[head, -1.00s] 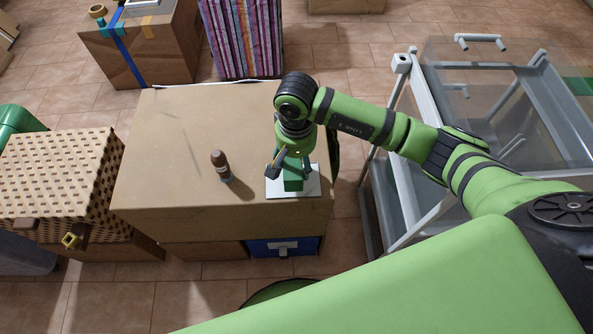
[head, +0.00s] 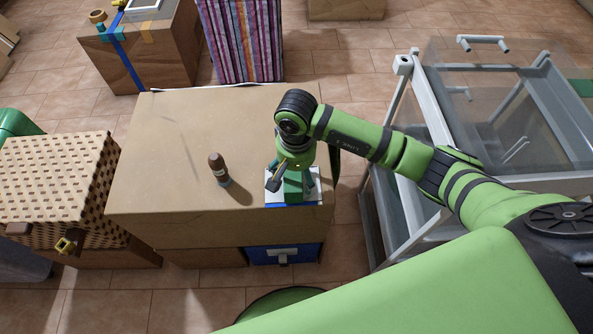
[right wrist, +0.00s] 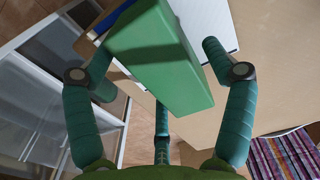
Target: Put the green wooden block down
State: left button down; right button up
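The green wooden block (head: 293,187) stands on or just over a white pad with a blue edge (head: 313,193), near the front right of the brown tabletop. My right gripper (head: 291,176) is above and around the block. In the right wrist view, the block (right wrist: 160,60) lies between the spread fingers of the gripper (right wrist: 158,62). A narrow gap shows between the right-hand finger and the block; contact at the left-hand finger is unclear. The block's underside is hidden. My left gripper is out of view.
A small brown bottle (head: 218,169) stands left of the pad on the tabletop (head: 170,190). A woven basket (head: 55,170) is farther left. A clear-sided cart (head: 400,200) stands close on the right. The tabletop's back is mostly clear.

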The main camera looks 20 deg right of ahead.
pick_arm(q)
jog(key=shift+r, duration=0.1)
pick_arm(e)
jog(key=shift+r, duration=0.1)
jog(key=shift+r, duration=0.2)
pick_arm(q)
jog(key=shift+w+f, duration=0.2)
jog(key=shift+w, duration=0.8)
pick_arm(e)
notch_tip(320, 180, up, 12)
jog(key=shift+f, duration=0.15)
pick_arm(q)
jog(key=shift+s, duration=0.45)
